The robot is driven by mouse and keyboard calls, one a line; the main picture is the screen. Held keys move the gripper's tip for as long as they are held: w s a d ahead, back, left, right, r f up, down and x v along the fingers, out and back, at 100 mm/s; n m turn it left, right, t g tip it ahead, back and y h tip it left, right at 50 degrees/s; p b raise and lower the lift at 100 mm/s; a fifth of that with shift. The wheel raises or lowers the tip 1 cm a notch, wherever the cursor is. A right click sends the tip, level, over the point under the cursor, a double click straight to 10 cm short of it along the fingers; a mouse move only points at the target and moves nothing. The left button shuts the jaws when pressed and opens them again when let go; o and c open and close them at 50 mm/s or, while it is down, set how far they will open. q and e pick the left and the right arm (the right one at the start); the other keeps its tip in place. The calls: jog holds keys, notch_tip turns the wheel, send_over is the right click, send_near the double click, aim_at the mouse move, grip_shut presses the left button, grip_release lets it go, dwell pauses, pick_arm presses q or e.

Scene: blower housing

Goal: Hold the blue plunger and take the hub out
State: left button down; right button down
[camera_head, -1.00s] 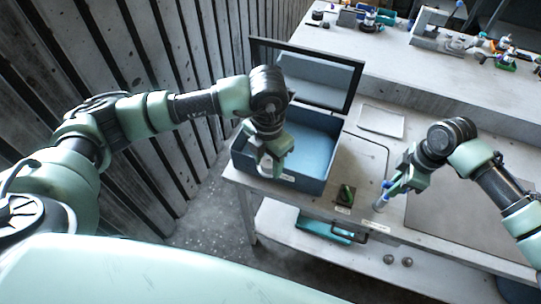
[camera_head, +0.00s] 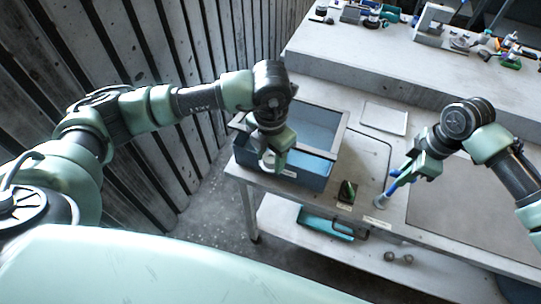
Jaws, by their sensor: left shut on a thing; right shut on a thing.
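The blue plunger (camera_head: 393,188) is a slim, slanted blue rod at the right, its lower end close to the bench top. My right gripper (camera_head: 405,177) is shut on it near its upper part. My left gripper (camera_head: 272,162) is shut at the front left wall of the blue box (camera_head: 300,176). A small pale thing shows by its fingers, but what it holds is too small to tell. The hub cannot be made out for certain.
The box's framed clear lid (camera_head: 341,135) lies over its top. A flat pale plate (camera_head: 384,118) lies behind. A teal tray (camera_head: 326,222) sits on the lower shelf. Several parts crowd the back bench.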

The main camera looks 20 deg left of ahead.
jog(key=c, duration=1.3)
grip_release()
jog(key=r, duration=0.4)
jog(key=d+r, duration=0.1)
jog(key=r, duration=0.7)
jog(key=shift+w+d, duration=0.1)
jog(key=shift+d, duration=0.15)
jog(key=shift+f, duration=0.15)
